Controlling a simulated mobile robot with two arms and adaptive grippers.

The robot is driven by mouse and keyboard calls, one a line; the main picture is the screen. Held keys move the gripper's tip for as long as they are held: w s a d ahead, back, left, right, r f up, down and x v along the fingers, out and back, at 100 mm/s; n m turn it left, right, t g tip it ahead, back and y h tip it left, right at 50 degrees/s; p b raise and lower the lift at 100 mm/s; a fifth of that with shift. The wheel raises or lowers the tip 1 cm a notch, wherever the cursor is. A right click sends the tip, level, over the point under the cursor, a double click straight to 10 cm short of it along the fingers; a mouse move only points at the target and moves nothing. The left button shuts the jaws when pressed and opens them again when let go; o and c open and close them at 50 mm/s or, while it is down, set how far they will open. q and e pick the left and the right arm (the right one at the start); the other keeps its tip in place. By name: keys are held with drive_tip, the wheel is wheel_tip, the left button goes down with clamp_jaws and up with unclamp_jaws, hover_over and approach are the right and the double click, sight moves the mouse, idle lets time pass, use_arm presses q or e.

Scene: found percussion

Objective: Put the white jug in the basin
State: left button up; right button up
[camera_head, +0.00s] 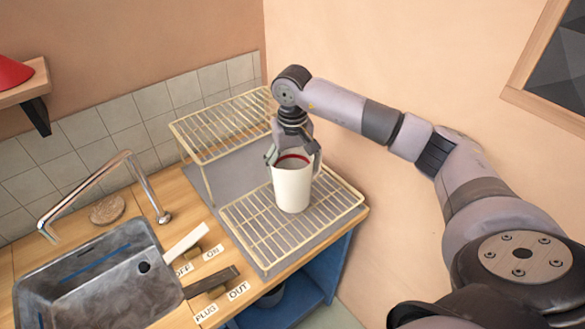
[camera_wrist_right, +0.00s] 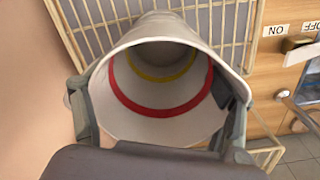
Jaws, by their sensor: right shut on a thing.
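The white jug (camera_head: 292,188) is upright at the lower wire rack (camera_head: 330,205); I cannot tell whether it touches the rack. My right gripper (camera_head: 293,153) comes down from above and is shut on the jug near its rim. In the right wrist view I look into the open mouth of the jug (camera_wrist_right: 160,130), which has a red ring and a yellow ring inside and looks empty. The gripper's fingers (camera_wrist_right: 160,112) lie at both sides of the rim. The grey metal basin (camera_head: 115,295) is at the lower left, apart from the jug. My left gripper is not in view.
A curved metal tap (camera_head: 140,180) stands behind the basin. A white lever (camera_head: 187,241) and a dark lever (camera_head: 211,282), with labels, lie between basin and rack. A raised wire rack (camera_head: 225,125) stands behind the jug. A round brown object (camera_head: 107,209) lies by the tap.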

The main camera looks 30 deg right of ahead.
drive_tip(key=shift+f, duration=0.95)
drive_tip(key=o, duration=1.2)
drive_tip(key=shift+f, duration=0.1)
drive_tip(key=o, duration=0.5)
drive_tip(key=shift+c, duration=0.2)
drive_tip(key=shift+r, duration=0.2)
